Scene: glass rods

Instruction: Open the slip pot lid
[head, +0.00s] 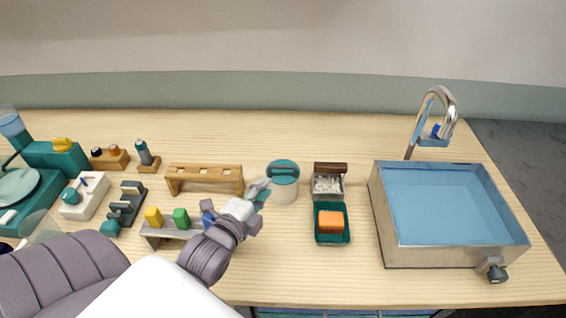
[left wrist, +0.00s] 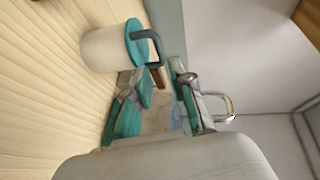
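The slip pot (head: 285,190) is a white round pot standing upright on the table, with its teal lid (head: 284,167) on top. In the left wrist view the pot (left wrist: 102,50) lies just beyond the fingers, and the lid (left wrist: 132,45) carries a dark bent handle (left wrist: 150,38). My left gripper (head: 262,189) is just left of the pot in the head view. In the left wrist view its teal-padded fingers (left wrist: 160,84) are apart with nothing between them, and the handle is ahead of them, outside the grip. My right gripper is not in view.
A wooden rack (head: 205,172) stands left of the pot. A low rack (head: 170,233) with colored pieces is near my left arm. Right of the pot are a box of white bits (head: 328,197), a teal tray (head: 331,238) with an orange block and a sink (head: 450,258).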

